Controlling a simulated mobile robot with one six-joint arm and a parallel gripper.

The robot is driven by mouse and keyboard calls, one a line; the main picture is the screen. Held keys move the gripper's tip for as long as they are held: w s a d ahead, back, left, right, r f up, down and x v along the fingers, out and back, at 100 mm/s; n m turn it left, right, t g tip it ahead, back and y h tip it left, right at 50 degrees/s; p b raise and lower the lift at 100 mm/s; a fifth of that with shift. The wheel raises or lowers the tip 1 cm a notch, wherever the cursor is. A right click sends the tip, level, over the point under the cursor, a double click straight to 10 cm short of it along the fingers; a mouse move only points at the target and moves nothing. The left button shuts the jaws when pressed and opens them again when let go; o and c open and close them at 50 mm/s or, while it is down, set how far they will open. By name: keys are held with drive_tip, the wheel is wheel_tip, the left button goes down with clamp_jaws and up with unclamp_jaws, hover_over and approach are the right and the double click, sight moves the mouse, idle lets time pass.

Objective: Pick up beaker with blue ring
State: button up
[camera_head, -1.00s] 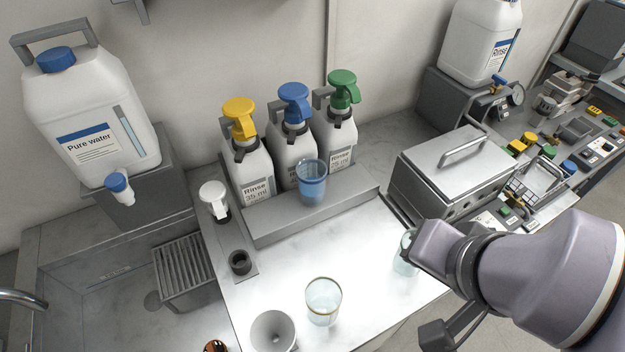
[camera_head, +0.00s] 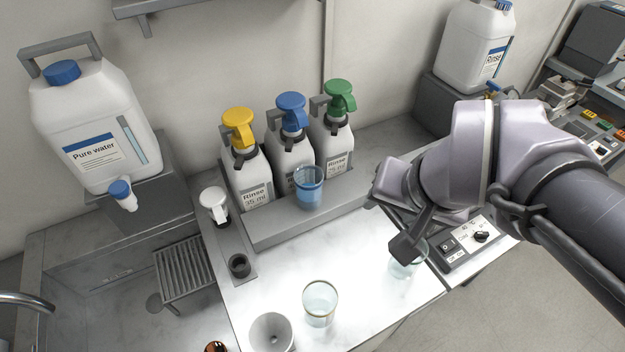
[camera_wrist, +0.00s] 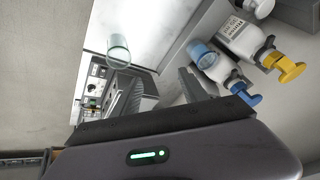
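The beaker with the blue ring (camera_head: 309,187) holds blue liquid. It stands upright on the grey ledge in front of the blue-pump bottle. In the wrist view it shows tilted at centre right (camera_wrist: 208,62). My gripper (camera_head: 388,182) is to the right of this beaker in the head view, apart from it. A clear beaker with a brownish rim (camera_head: 320,303) stands on the white worktop. Another clear, greenish beaker (camera_head: 408,262) is partly behind my arm; it shows in the wrist view (camera_wrist: 118,50).
Rinse bottles with yellow (camera_head: 238,128), blue (camera_head: 291,112) and green (camera_head: 339,96) pumps stand close behind the ledge. A white funnel-like cup (camera_head: 271,333) is at the front. A Pure water canister (camera_head: 95,130) is at left. The worktop's middle is clear.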

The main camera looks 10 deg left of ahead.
drive_tip(key=o, duration=0.7)
drive_tip(key=w+a+n, duration=0.1)
drive_tip(key=w+a, duration=0.2)
drive_tip(key=w+a+n+p, duration=0.1)
drive_tip(key=w+a, duration=0.1)
drive_tip(key=w, duration=0.1)
drive_tip(key=w+a+f+n+p, duration=0.1)
drive_tip(key=w+a, duration=0.2)
drive_tip(key=shift+a+g, duration=0.3)
drive_tip(key=n+p, duration=0.1)
drive_tip(key=n, duration=0.1)
approach(309, 188)
drive_tip(key=b+x, duration=0.1)
drive_tip(key=x, duration=0.3)
drive_tip(key=w+b+x, duration=0.1)
drive_tip(key=b+x, duration=0.1)
drive_tip(key=x, duration=0.3)
drive_tip(key=b+x, duration=0.2)
drive_tip(key=x, duration=0.3)
drive_tip(key=shift+w+r, duration=0.3)
drive_tip(key=shift+w, duration=0.1)
drive_tip(key=shift+r, duration=0.1)
